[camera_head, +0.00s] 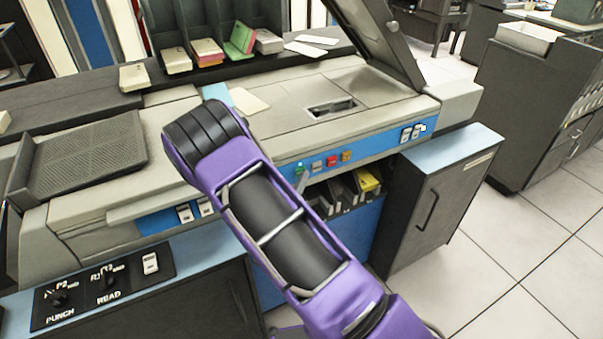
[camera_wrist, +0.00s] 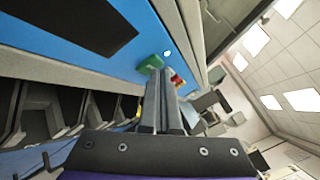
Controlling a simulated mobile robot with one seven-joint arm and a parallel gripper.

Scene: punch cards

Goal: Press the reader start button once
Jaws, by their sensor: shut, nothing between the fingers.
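The card reader (camera_head: 385,118) is a beige machine with a blue front strip. A row on the strip holds a green button (camera_head: 299,167), a pale one (camera_head: 316,166), a red one (camera_head: 332,160) and a yellow one (camera_head: 346,156). Their labels are too small to read. In the wrist view the green button (camera_wrist: 151,63) stands out from the blue panel, just beyond the tips of my gripper (camera_wrist: 163,75). My gripper is shut and empty. It points at the green button; I cannot tell whether they touch. My purple arm hides most of it in the head view.
Open bins (camera_head: 345,190) sit below the button strip. White switches (camera_head: 412,132) are at the strip's right end. Card stacks (camera_head: 207,52) stand on the back shelf. A grey cabinet (camera_head: 440,195) is at right, with clear tiled floor beyond.

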